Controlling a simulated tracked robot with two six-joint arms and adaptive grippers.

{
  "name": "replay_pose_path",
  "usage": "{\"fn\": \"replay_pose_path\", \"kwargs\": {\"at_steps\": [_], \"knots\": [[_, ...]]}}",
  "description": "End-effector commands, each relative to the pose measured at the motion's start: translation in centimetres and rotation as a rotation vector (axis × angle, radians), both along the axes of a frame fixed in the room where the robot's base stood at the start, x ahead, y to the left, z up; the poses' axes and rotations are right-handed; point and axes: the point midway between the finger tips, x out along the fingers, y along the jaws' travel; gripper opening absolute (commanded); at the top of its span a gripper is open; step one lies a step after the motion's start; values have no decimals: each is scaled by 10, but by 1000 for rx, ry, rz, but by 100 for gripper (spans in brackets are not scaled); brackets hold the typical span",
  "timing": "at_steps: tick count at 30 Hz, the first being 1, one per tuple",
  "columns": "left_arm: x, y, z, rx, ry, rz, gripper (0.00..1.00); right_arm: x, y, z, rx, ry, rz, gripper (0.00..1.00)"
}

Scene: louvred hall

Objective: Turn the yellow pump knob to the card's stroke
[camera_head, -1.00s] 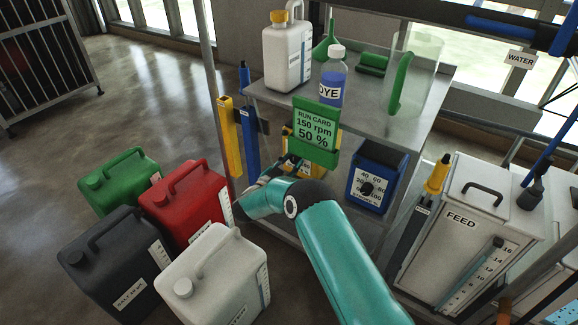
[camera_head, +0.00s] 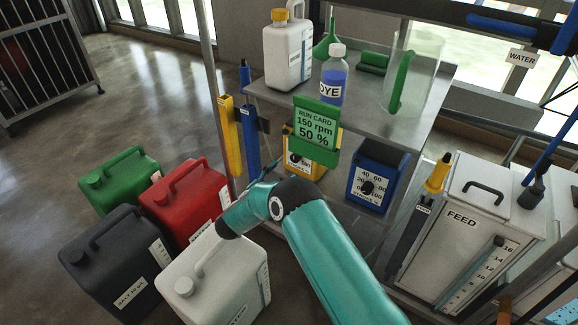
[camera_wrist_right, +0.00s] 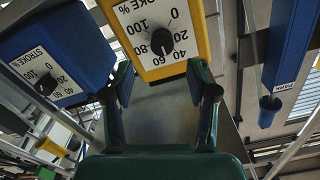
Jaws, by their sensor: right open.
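The yellow pump (camera_head: 318,166) stands on the rack's lower shelf, under the green run card (camera_head: 317,128), which reads 150 rpm and 50 %. In the right wrist view the yellow pump (camera_wrist_right: 187,60) shows a stroke scale from 0 to 100 around the black knob (camera_wrist_right: 162,41). The knob's exact setting is hard to read. My right gripper (camera_wrist_right: 163,76) is open and empty, its fingers apart below the dial in that view, clear of the knob. My left gripper is not in view.
A blue pump (camera_head: 378,182) with a similar dial stands to the right of the yellow one. Yellow and blue upright parts (camera_head: 230,135) are at the rack's left post. Red (camera_head: 182,205), white and other jerrycans stand on the floor below my right arm.

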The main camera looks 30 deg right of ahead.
Motion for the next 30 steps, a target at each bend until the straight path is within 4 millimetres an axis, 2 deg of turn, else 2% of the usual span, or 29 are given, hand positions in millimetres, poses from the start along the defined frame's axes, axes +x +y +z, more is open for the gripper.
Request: {"fn": "replay_pose_path", "kwargs": {"at_steps": [1, 4, 10, 26, 30], "knots": [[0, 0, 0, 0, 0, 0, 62, -4, 11, 0, 0, 1, 4, 58], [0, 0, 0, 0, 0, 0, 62, -11, 27, -1, 1, 1, 3, 58], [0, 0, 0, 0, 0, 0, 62, -20, 46, -1, 1, 1, 0, 58], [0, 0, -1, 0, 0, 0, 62, -22, 49, -1, 0, 1, -2, 58], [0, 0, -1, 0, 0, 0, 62, -24, 41, -2, 1, 2, -17, 58]]}}
